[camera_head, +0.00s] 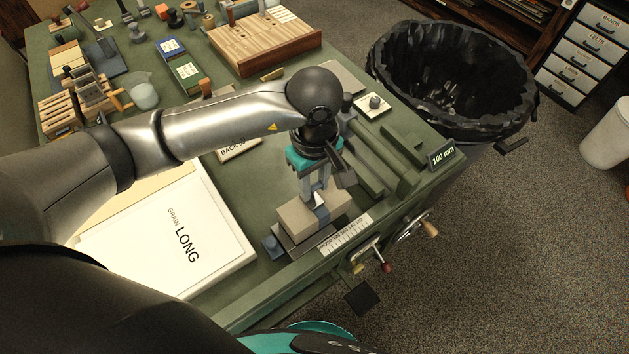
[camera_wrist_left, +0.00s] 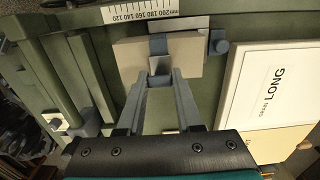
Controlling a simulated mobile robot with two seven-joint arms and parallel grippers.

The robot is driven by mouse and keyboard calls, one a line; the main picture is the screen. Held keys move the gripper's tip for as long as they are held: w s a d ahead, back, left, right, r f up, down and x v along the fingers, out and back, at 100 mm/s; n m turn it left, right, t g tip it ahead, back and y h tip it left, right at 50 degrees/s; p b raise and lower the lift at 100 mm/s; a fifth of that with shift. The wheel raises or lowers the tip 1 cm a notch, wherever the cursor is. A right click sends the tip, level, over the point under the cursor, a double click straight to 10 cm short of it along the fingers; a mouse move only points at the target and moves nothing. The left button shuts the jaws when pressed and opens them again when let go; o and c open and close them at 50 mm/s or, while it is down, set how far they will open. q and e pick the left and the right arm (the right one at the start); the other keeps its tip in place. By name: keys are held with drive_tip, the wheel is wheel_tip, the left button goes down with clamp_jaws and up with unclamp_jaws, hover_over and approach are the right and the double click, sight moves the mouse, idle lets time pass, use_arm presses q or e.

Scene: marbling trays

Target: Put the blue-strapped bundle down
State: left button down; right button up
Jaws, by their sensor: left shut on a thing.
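The blue-strapped bundle (camera_head: 295,218) is a beige-grey block with a blue-grey strap around its middle. It also shows in the left wrist view (camera_wrist_left: 186,58). My left gripper (camera_head: 319,193) points down and is shut on the bundle at its strap. The gripper's two fingers (camera_wrist_left: 158,82) meet at the strap in the left wrist view. The bundle is over a dark metal plate (camera_head: 300,247) near the bench's front edge; I cannot tell whether it touches the plate. My right gripper is not in view.
A white board marked "GRAIN LONG" (camera_head: 160,240) lies left of the bundle. A ruler scale (camera_head: 346,234) is just right of it. A black-lined bin (camera_head: 450,85) stands past the bench edge.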

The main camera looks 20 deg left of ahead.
use_arm(q)
drive_tip(key=shift+f, duration=0.2)
drive_tip(key=c, duration=0.6)
unclamp_jaws()
drive_tip(key=shift+r+p, duration=0.35)
drive_tip(key=shift+r, duration=0.05)
wheel_tip(320, 180, up, 12)
drive_tip(key=shift+r+p, duration=0.25)
drive_tip(key=shift+p, duration=0.35)
